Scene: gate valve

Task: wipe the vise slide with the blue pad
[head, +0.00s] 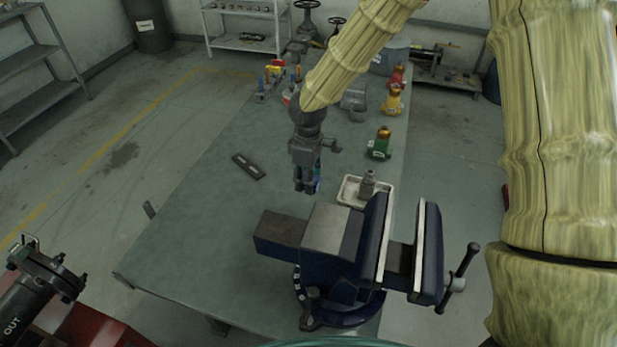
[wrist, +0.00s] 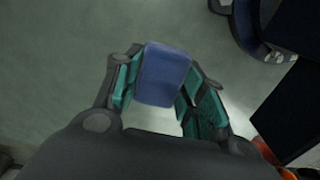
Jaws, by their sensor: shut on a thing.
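My gripper (head: 307,186) hangs fingers down over the green bench, behind the vise in the head view. In the wrist view its teal-lined fingers (wrist: 165,92) are shut on the blue pad (wrist: 164,75). Only a sliver of blue shows at the fingertips in the head view. The blue vise (head: 340,262) is bolted at the near right of the bench. Its slide (head: 405,257) shows as a dark bar between the two jaws, partly hidden by them. The pad is apart from the vise. Part of the vise base (wrist: 240,25) shows at the upper right of the wrist view.
A white tray (head: 350,193) with a small grey bottle (head: 367,184) stands just behind the vise. A dark flat bar (head: 248,166) lies left of my gripper. Green (head: 379,146), yellow (head: 392,101) and red (head: 397,77) items line the right edge. The bench's left side is mostly clear.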

